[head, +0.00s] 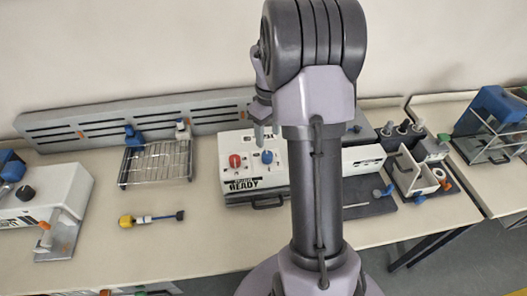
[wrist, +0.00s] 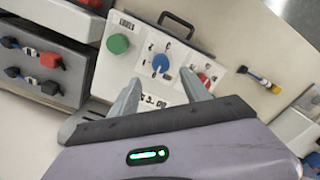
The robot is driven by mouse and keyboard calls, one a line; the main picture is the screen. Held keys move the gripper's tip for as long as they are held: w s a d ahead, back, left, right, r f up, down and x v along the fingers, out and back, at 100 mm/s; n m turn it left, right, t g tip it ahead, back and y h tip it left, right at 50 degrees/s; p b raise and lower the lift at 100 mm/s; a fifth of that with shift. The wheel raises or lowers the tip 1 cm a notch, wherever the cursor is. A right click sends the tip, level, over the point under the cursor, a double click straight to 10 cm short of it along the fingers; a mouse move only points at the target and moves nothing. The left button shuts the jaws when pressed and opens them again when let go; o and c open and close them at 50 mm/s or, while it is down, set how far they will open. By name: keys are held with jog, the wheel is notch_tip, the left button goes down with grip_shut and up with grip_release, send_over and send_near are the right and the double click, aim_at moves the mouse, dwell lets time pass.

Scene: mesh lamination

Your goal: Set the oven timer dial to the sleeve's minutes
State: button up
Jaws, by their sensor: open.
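The white oven box (head: 228,178) stands on the bench left of my arm, with a label reading READY on its front. Its top panel carries a red dial (head: 235,161) and a blue dial (head: 267,157). The wrist view shows the blue dial (wrist: 160,63) with marks around it, the red dial (wrist: 204,79) partly behind a finger, and a green knob (wrist: 118,43). Which dial is the timer is unclear. I cannot make out the sleeve.
A wire rack (head: 156,164) and a yellow-ended brush (head: 150,218) lie to the left. A white machine (head: 40,205) stands farther left. A dark mat (head: 365,212) and a holder with several dark tools (head: 402,134) are at right. Bench in front of the brush is clear.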

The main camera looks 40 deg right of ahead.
aim_at(267, 154)
notch_tip(267, 154, down, 8)
jog(key=shift+a+f+b, duration=0.1)
jog(key=shift+f+b, duration=0.05)
jog(key=shift+b, duration=0.65)
grip_shut()
